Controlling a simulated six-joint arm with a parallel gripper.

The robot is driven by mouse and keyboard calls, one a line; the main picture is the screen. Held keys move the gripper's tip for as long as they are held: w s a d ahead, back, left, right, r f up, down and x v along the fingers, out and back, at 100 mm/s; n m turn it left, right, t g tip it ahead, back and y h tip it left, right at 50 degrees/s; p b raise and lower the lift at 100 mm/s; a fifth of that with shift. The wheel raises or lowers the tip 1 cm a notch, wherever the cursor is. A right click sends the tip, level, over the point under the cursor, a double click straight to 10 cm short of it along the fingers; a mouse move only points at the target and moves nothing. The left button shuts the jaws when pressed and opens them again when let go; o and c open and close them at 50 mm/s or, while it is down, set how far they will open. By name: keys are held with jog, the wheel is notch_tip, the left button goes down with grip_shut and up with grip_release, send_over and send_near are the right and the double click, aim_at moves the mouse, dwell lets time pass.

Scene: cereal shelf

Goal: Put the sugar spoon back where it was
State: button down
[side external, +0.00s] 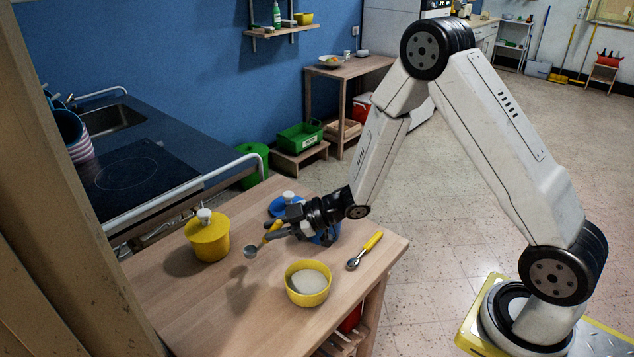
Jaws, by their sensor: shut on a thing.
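My gripper (271,235) is shut on a spoon (251,251) with a yellow handle and a metal bowl. It holds the spoon above the wooden table (180,300), with the spoon's bowl pointing left and a shadow on the table below. A second spoon (365,250) with a yellow handle lies on the table to the right. I cannot tell by looks which one is the sugar spoon. A yellow bowl (308,279) with white contents stands at the front. A lidded yellow canister (208,241) stands left of my gripper. A blue canister (284,206) is partly hidden behind my gripper.
A counter with a dark cooktop (125,175) and a white rail (190,185) lies to the left. A brown post (60,180) fills the left edge. The table is bare between the yellow canister and the yellow bowl.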

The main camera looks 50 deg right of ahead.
jog(key=shift+f, duration=1.75)
jog(key=c, duration=0.5)
grip_release()
jog(key=shift+c, duration=0.2)
jog(key=v, duration=1.2)
